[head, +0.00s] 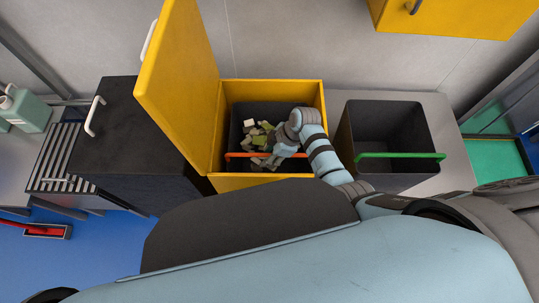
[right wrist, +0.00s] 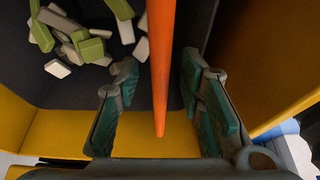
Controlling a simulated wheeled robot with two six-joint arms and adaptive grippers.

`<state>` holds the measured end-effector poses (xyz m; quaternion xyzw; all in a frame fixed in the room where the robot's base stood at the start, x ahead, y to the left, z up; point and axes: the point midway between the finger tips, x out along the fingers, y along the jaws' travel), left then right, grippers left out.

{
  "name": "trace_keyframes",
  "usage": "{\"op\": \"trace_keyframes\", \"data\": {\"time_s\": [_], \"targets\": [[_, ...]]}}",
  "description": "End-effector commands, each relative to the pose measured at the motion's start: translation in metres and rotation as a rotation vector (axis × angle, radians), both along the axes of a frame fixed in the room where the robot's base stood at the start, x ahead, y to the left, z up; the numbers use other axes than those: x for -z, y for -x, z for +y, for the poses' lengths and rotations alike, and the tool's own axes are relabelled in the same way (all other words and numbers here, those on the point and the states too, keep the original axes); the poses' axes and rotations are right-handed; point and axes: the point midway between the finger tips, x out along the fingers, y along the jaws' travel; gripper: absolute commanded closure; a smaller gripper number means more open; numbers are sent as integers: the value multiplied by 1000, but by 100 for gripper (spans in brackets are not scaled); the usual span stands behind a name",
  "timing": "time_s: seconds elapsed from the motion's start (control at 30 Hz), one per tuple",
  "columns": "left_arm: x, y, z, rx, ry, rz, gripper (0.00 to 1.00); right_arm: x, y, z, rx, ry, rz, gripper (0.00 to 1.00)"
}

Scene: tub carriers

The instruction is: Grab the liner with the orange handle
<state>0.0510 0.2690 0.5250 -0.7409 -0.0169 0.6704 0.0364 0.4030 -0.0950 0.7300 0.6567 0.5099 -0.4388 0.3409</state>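The dark liner (head: 238,115) with the orange handle (head: 238,155) sits inside the yellow bin (head: 308,87). It holds several green, grey and white blocks. My right gripper (head: 266,163) is over the front part of the liner, at the orange handle. In the right wrist view the orange handle (right wrist: 162,60) runs between the two fingers of the right gripper (right wrist: 157,78). The fingers are apart, with gaps on both sides of the handle. My left gripper is not in view.
The bin's yellow lid (head: 180,75) stands open at the left. A dark tub with a green handle (head: 400,155) stands to the right. A dark cabinet (head: 135,140) with a white handle is at the left. A yellow cupboard (head: 455,15) hangs at top right.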

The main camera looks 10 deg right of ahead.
Motion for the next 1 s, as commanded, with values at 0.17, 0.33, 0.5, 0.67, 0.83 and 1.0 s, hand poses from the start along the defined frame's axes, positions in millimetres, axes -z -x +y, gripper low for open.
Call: {"op": "trace_keyframes", "data": {"time_s": [0.17, 0.33, 0.5, 0.67, 0.83, 1.0], "targets": [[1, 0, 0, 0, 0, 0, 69, 3, 0, 0, 0, 0, 1, 65], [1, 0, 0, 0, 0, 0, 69, 4, 0, 0, 0, 1, 1, 65], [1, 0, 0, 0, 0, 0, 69, 4, 0, 0, 0, 0, 1, 65], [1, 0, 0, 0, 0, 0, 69, 4, 0, 0, 0, 0, 0, 84], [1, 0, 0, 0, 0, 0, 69, 4, 0, 0, 0, 0, 0, 100], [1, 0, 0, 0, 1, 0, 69, 4, 0, 0, 0, 0, 0, 100]]}}
